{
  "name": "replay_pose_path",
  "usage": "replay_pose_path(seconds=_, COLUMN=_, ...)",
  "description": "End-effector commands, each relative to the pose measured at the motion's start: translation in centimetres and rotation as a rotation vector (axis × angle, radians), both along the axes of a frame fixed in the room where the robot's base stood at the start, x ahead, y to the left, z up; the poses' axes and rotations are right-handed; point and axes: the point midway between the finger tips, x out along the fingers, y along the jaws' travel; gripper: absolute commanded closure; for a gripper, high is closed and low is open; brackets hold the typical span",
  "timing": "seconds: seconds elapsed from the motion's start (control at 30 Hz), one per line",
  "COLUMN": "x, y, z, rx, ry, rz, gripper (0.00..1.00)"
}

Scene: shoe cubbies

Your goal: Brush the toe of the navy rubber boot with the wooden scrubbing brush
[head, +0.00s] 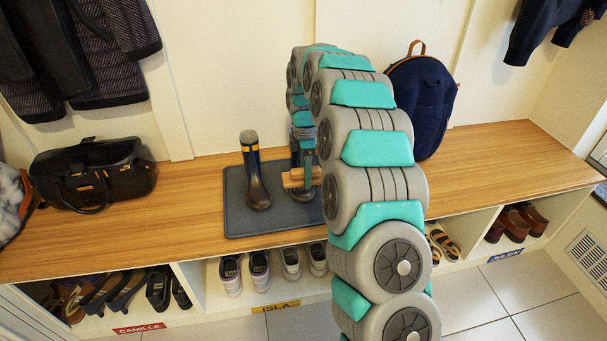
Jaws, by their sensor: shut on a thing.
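Two dark rubber boots stand upright on a grey mat (236,208) on the wooden bench. The left boot (257,178) is in clear view, with a yellow band near its top and its toe toward me. The other boot (297,160) is partly hidden by my arm and gripper. My gripper (309,172) is shut on the wooden brush (294,180), whose block lies across the front of the right boot, above its toe. I cannot tell whether the brush touches the boot.
A black handbag (95,175) sits on the bench (500,177) at left, and a navy backpack (424,105) leans on the wall at right. Cubbies below hold several shoes. Coats hang above. The bench right of the backpack is clear.

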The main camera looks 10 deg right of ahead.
Motion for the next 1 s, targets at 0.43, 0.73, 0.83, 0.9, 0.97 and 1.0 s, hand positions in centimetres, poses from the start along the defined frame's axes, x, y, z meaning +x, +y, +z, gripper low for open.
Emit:
replay_pose_path(seconds=0.43, x=-0.2, y=0.0, z=2.4, rx=0.000, ry=0.001, rz=0.000, gripper=1.00)
replay_pose_path(seconds=0.73, x=-0.2, y=0.0, z=5.1, rx=0.001, ry=-0.003, rz=0.000, gripper=1.00)
replay_pose_path(seconds=0.83, x=-0.3, y=0.0, z=6.0, rx=0.001, ry=-0.002, rz=-0.001, gripper=1.00)
replay_pose_path(seconds=0.9, x=-0.3, y=0.0, z=6.7, rx=0.001, ry=-0.003, rz=-0.001, gripper=1.00)
replay_pose_path(seconds=0.97, x=-0.3, y=0.0, z=7.2, rx=0.001, ry=-0.004, rz=0.000, gripper=1.00)
replay_pose_path(seconds=1.0, x=-0.4, y=0.0, z=7.5, rx=0.001, ry=-0.003, rz=0.000, gripper=1.00)
